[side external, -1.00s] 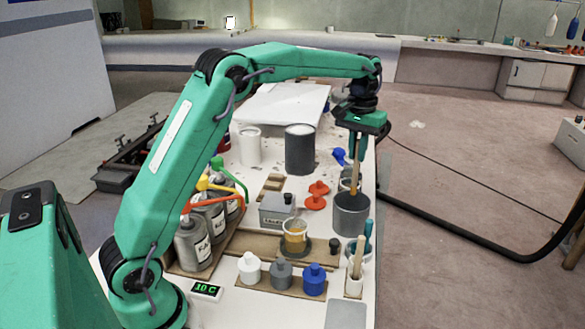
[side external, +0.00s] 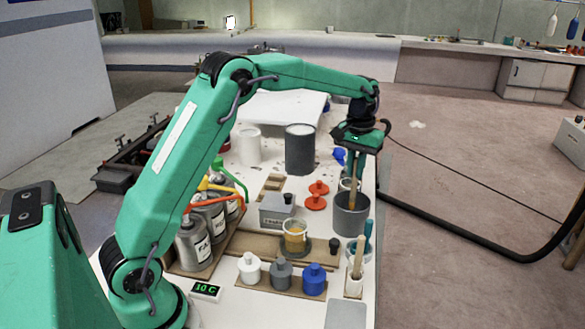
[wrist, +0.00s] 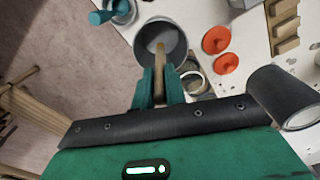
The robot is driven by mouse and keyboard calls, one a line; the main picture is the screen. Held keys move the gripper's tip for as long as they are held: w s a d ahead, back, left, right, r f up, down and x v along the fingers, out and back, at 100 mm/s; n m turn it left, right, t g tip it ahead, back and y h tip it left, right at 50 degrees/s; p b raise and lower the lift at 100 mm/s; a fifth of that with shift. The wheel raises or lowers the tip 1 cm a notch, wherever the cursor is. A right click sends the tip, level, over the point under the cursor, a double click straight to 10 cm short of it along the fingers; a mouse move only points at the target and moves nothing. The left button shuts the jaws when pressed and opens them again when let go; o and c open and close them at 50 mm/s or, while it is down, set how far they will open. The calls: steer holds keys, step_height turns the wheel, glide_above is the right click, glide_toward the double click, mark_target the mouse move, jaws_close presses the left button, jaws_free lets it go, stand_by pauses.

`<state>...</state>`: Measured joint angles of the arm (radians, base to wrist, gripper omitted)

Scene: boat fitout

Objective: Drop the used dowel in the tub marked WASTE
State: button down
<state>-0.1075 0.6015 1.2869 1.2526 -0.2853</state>
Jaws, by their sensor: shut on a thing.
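The dowel (side external: 352,190) is a pale wooden stick, held upright. My gripper (side external: 357,168) points down and is shut on its upper part. The dark grey tub (side external: 351,220) is directly below my gripper, and the dowel's lower end is inside its mouth. In the wrist view the dowel (wrist: 160,57) runs from between my fingers (wrist: 157,88) into the grey tub (wrist: 142,38). I cannot tell whether the dowel touches the tub's floor. No WASTE lettering is readable on the tub in these views.
A small pale cup (wrist: 193,74) stands close beside the tub. Red lids (side external: 317,195) lie to its left. A dark grey can (side external: 300,150) is behind. The bench's right edge is near the tub.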

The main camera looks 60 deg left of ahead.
steer(key=shift+f, duration=0.1)
steer(key=c, duration=1.4)
jaws_free()
steer(key=shift+o, duration=0.2)
step_height(320, 180, up, 7)
steer(key=shift+r, duration=0.45)
